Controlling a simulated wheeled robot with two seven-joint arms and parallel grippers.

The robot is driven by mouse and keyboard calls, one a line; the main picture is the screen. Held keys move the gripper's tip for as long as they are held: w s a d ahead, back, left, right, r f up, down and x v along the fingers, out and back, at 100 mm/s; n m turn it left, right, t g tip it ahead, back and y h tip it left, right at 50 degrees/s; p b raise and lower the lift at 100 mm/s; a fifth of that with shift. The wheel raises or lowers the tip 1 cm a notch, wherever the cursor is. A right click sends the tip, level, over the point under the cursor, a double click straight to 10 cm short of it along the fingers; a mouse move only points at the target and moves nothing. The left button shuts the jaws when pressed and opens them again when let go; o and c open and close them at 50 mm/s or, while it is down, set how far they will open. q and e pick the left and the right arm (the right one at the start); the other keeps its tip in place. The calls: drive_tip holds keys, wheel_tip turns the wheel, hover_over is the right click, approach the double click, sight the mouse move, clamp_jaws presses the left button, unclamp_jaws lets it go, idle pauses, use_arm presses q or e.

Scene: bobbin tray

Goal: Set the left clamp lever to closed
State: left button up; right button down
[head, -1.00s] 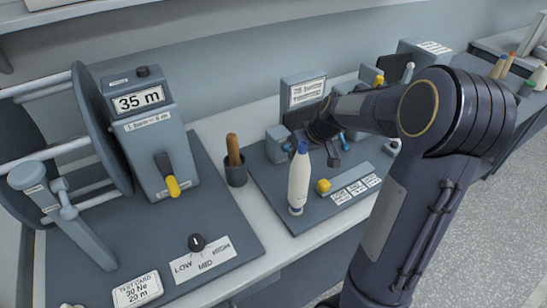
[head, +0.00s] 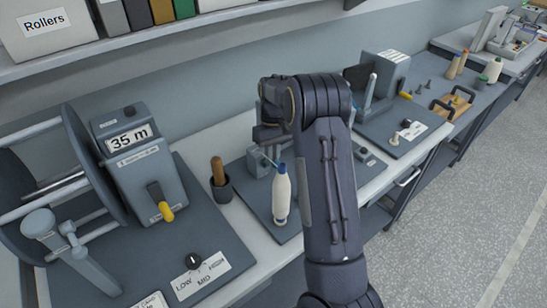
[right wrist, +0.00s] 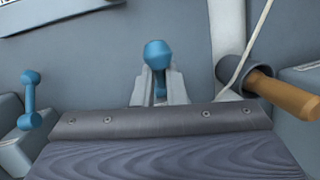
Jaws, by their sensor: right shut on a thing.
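In the right wrist view a blue ball-ended clamp lever (right wrist: 157,53) stands at the centre, on the side near the cup with the wooden handle. My right gripper (right wrist: 158,84) is shut on this left lever, with its pale jaws either side of the stem below the ball. The lower part of the lever and its pivot are hidden. A second blue lever (right wrist: 30,104) stands apart at the left of that view. In the head view my right arm hides most of the clamp board (head: 247,190). My left gripper is not in view.
A dark cup (head: 221,191) holds a wooden handle (head: 218,170). The grey winder with the 35 m display (head: 128,139) stands left. A shelf with a Rollers box (head: 45,32) hangs above.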

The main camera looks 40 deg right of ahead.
drive_tip(key=shift+g, duration=0.3)
drive_tip(key=c, duration=1.5)
unclamp_jaws()
drive_tip(key=shift+w, duration=0.15)
drive_tip(key=b+v, duration=0.1)
drive_tip(key=v, duration=0.6)
drive_tip(key=shift+d+r, duration=0.1)
drive_tip(key=shift+r, duration=0.3)
